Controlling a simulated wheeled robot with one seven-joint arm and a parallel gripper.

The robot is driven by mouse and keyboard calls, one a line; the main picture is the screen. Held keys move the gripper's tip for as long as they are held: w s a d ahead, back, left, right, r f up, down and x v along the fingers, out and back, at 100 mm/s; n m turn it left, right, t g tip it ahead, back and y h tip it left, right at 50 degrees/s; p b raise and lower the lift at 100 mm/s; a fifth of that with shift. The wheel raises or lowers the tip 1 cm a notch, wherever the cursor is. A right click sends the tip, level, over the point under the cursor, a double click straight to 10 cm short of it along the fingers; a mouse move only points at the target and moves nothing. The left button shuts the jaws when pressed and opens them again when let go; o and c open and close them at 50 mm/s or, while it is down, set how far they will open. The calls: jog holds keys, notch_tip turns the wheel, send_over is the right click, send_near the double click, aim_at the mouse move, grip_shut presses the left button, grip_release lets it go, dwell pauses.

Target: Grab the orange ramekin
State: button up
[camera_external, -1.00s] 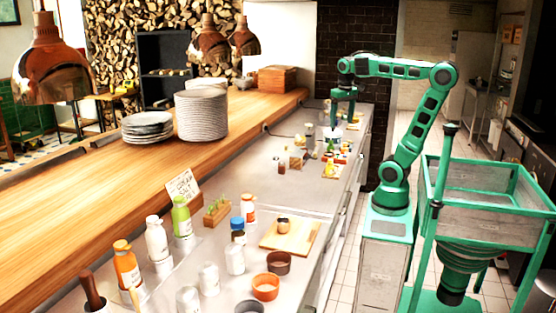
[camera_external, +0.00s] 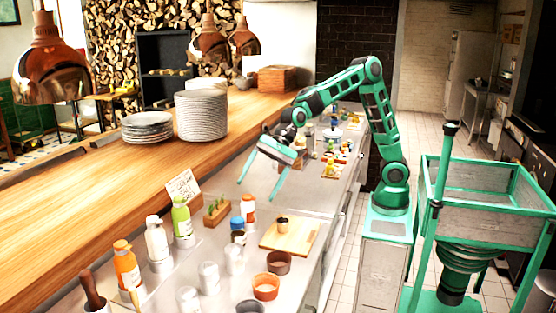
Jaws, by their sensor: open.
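The orange ramekin (camera_external: 265,287) sits upright on the steel counter near the front, between a brown ramekin (camera_external: 279,262) behind it and a grey one (camera_external: 249,306) at the bottom edge. It looks empty. My gripper (camera_external: 257,192) is open and empty. It hangs in the air above the counter, well behind the ramekin, with its two green fingers spread and pointing down and slightly left. Nothing hides the ramekin.
A wooden board (camera_external: 291,236) with a small cup lies behind the ramekins. Pale shakers (camera_external: 209,277) and bottles, including an orange one (camera_external: 127,266), stand to the left. A wooden shelf (camera_external: 150,180) with plates (camera_external: 202,115) runs along the left.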

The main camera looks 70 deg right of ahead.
jog(key=s+a+r+m+g+y, duration=0.2)
jog(key=s+a+r, duration=0.1)
jog(key=s+a, duration=0.35)
jog(key=s+a+r+m+g+y, duration=0.1)
jog(key=s+a+r+m+y, duration=0.15)
jog(key=s+a, duration=0.4)
jog(key=f, duration=0.5)
jog(key=w+a+f, duration=0.1)
jog(key=f, duration=1)
jog(key=shift+w+a+f, duration=0.2)
jog(key=shift+a+f, duration=0.05)
jog(key=shift+a, duration=0.15)
jog(key=shift+a+f+y, duration=0.25)
jog(key=shift+f, duration=0.1)
send_near(261, 294)
jog(key=shift+w+a+f, duration=0.2)
jog(key=shift+a+f, duration=0.35)
jog(key=shift+f, duration=0.15)
jog(key=shift+x, duration=2.5)
jog(key=shift+s+r, duration=0.1)
jog(key=shift+r, duration=0.05)
jog(key=c, duration=1.2)
